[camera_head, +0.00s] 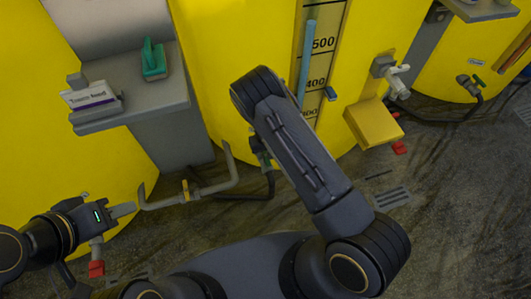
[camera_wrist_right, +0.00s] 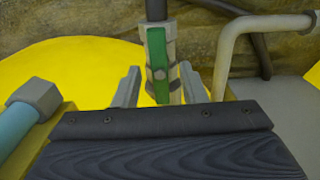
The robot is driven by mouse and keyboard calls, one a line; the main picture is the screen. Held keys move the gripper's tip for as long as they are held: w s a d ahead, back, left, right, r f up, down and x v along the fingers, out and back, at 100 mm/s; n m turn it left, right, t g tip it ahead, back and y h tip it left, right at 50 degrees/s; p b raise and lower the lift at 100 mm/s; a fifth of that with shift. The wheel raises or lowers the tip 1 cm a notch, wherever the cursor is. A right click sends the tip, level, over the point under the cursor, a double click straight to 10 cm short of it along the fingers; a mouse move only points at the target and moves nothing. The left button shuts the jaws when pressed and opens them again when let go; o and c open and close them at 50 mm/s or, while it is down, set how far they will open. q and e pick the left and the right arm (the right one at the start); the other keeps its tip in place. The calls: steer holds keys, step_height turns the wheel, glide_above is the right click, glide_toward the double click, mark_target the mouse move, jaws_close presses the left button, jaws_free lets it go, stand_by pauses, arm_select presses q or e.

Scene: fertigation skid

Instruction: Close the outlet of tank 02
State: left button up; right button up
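In the right wrist view, a green lever (camera_wrist_right: 158,66) lies along a pale valve body (camera_wrist_right: 172,50) with a dark hose at its top. My right gripper (camera_wrist_right: 160,88) is open, with one grey finger on each side of the valve; I cannot tell whether they touch it. In the head view, my right arm hides that gripper and most of the dark outlet fitting (camera_head: 257,146) at the foot of the middle yellow tank (camera_head: 225,60). My left gripper (camera_head: 124,210) is at the lower left, beside the end of a grey pipe; its opening is unclear. No tank number is readable.
A bent grey pipe (camera_head: 236,165) runs low before the middle tank and shows beside the valve in the right wrist view (camera_wrist_right: 225,50). A grey shelf (camera_head: 150,100) bears a label block and a green item. A yellow box (camera_head: 373,122) and red handles stand nearby.

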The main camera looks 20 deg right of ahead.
steer(key=shift+c, duration=0.5)
jaws_close()
steer(key=shift+m, duration=0.3)
steer(key=m+b, duration=0.1)
steer(key=m, duration=0.2)
steer(key=shift+m, duration=0.4)
steer(key=m, duration=0.9)
steer(key=shift+b, duration=0.35)
steer(key=m, duration=0.4)
steer(key=shift+m, duration=0.4)
